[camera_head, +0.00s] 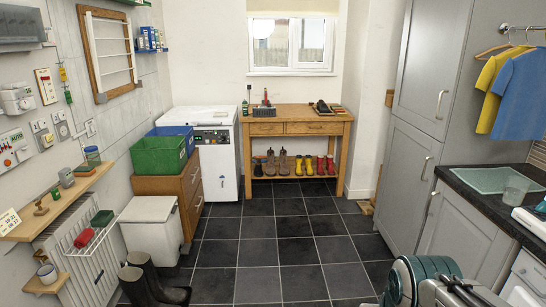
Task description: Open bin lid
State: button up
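A white bin (151,230) stands on the floor at the left, in front of a wooden drawer unit. Its flat white lid (148,209) lies level on top and looks closed. The inside of the bin is hidden. Teal and white parts of my arm show at the bottom right edge, across the floor from the bin. I cannot make out my gripper's fingertips in this view.
Dark wellies (146,284) stand on the floor in front of the bin. A radiator (80,262) with a wire airer is to its left. The wooden drawer unit (188,192) carries green (158,156) and blue crates. The tiled floor in the middle is clear.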

aim_at(141, 209)
jog(key=u, duration=0.15)
jog(key=i, duration=1.55)
jog(key=u, duration=0.6)
jog(key=i, duration=1.65)
jog(key=u, duration=0.65)
jog(key=i, duration=1)
jog(key=u, duration=0.1)
